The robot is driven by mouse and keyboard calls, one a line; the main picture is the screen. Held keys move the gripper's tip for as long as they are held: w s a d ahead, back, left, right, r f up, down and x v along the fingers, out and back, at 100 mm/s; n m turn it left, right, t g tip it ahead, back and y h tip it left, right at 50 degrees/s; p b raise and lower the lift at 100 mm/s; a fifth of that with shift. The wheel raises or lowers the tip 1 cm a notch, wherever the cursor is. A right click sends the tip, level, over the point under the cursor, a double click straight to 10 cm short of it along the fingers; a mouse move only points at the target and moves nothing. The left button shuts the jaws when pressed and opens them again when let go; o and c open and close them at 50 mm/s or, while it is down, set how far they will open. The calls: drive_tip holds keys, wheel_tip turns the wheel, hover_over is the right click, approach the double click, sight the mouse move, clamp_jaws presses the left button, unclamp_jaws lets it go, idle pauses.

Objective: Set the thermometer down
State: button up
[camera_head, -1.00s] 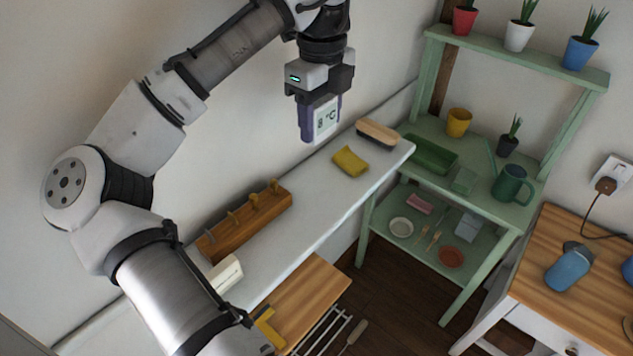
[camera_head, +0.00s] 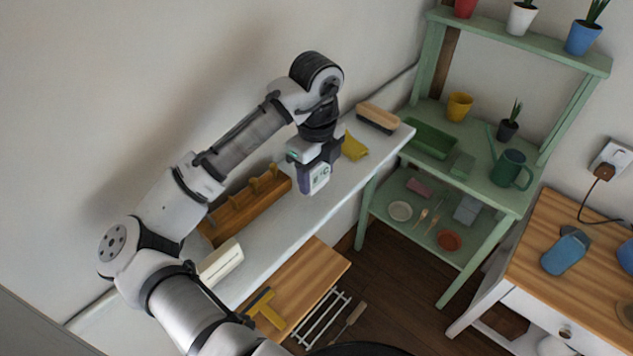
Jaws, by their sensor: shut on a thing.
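The thermometer (camera_head: 315,180) is a small purple-blue block with a white display face. My gripper (camera_head: 314,164) is shut on its upper part and holds it upright, display toward the camera. It is over the white shelf (camera_head: 287,220), close to the surface. I cannot tell whether its lower end touches the shelf. The jaw tips are partly hidden by the gripper body and the thermometer.
On the shelf, a wooden peg rack (camera_head: 236,215) is left of the thermometer. A yellow cloth (camera_head: 354,147) and a brush (camera_head: 378,117) lie behind it. A cream box (camera_head: 221,262) is nearer the front. Bare shelf lies around the thermometer. A green stand (camera_head: 484,190) is at right.

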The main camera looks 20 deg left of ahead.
sight(317, 186)
drive_tip(key=shift+f, duration=1.8)
drive_tip(key=shift+f, duration=0.15)
drive_tip(key=shift+f, duration=0.1)
drive_tip(key=o, duration=1)
wheel_tip(317, 186, up, 13)
drive_tip(key=shift+f+b, duration=0.2)
drive_tip(key=shift+b, duration=0.35)
